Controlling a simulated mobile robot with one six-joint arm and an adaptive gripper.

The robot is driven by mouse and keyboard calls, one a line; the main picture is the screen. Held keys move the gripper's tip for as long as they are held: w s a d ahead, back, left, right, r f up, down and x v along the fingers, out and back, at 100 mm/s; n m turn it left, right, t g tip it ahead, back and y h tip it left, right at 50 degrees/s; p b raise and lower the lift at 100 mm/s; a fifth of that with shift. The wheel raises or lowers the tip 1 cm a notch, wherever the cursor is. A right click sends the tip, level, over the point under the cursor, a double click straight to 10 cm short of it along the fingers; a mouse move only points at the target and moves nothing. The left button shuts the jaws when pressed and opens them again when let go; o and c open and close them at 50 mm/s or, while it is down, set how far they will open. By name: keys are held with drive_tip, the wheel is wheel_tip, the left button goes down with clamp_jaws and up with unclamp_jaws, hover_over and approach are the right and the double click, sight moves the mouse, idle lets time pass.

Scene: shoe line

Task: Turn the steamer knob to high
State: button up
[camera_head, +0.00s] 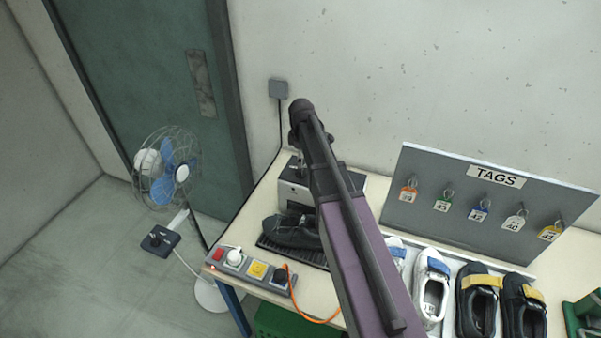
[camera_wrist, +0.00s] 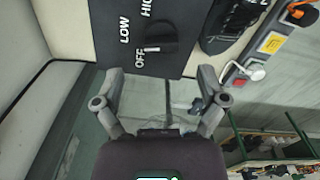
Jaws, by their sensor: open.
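The steamer (camera_head: 293,194) is a silver and black box on the table, partly hidden behind my arm in the head view. In the wrist view its dark panel (camera_wrist: 117,55) carries the labels OFF, LOW and HIGH. The black knob (camera_wrist: 163,36) has a white pointer mark directed at OFF. My gripper (camera_wrist: 160,78) is open and empty, its fingers spread to either side below the knob in the wrist view. The knob appears ahead of the fingertips, not between them. In the head view my arm hides the knob, and the fingers are not clear.
A dark shoe (camera_head: 291,232) lies on the black tray in front of the steamer. A power strip (camera_head: 250,268) with plugs and an orange cable sits at the table's front edge. A tag board (camera_head: 480,205) and several shoes stand right. A fan (camera_head: 166,172) stands left.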

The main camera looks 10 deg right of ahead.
sight(301, 172)
drive_tip(key=shift+f+b, duration=2)
drive_tip(key=shift+f, duration=0.3)
drive_tip(key=c, duration=1.2)
